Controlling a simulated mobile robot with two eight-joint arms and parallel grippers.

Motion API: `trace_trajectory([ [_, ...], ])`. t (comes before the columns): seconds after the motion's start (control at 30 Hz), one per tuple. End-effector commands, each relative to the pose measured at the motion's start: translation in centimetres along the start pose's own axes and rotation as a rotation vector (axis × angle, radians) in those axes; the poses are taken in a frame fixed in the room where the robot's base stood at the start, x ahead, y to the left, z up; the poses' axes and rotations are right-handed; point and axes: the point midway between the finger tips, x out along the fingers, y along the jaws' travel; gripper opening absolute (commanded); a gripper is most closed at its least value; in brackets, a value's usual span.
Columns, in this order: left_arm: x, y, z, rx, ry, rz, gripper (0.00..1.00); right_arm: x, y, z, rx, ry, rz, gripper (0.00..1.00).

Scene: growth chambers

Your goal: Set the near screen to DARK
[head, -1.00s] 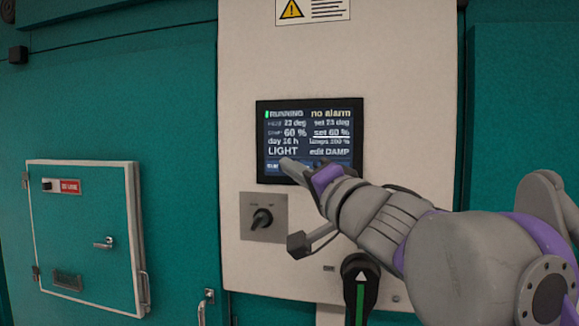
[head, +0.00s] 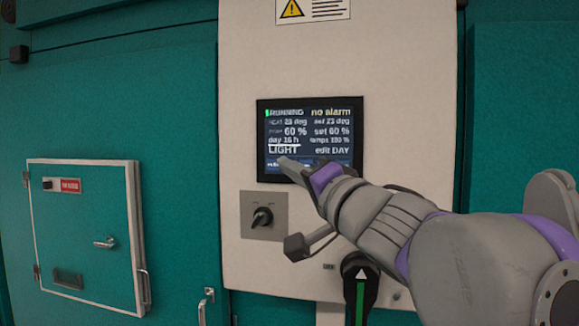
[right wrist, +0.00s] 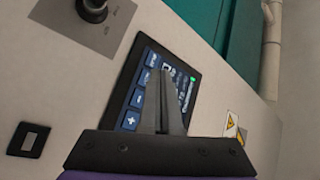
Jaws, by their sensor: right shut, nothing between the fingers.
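The near screen (head: 310,115) is a black-framed display on a pale panel. It reads RUNNING, no alarm, 60 %, day 16 h, LIGHT and edit DAY, with an underline by the day and LIGHT lines. My right gripper (head: 286,163) is shut and empty, its tip in front of the screen's lower left. The gripper and hand hide part of the bottom button row. In the right wrist view the shut fingers (right wrist: 168,85) reach over the screen (right wrist: 190,78), beside blue buttons, one marked with a plus (right wrist: 131,121). I cannot tell whether they touch. My left gripper is not in view.
A rotary knob (head: 262,217) on a grey plate sits below the screen. A black handle with a green stripe (head: 360,290) is lower right. A small teal hatch (head: 88,238) is at left. A warning label (head: 313,10) is above.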

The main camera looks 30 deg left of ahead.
Motion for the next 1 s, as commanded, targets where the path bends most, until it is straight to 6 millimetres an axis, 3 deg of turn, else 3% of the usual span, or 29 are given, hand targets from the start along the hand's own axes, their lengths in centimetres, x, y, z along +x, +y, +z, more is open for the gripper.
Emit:
trace_trajectory([
  [0.27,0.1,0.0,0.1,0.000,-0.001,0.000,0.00,-0.3,-0.2,0.2,0.001,0.000,-0.001,0.00],
  [0.73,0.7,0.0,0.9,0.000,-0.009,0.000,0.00,-3.2,-2.4,2.4,0.001,-0.001,-0.001,0.00],
  [1.0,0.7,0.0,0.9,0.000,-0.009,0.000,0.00,-3.5,-2.6,2.5,0.000,0.000,0.000,0.00],
])
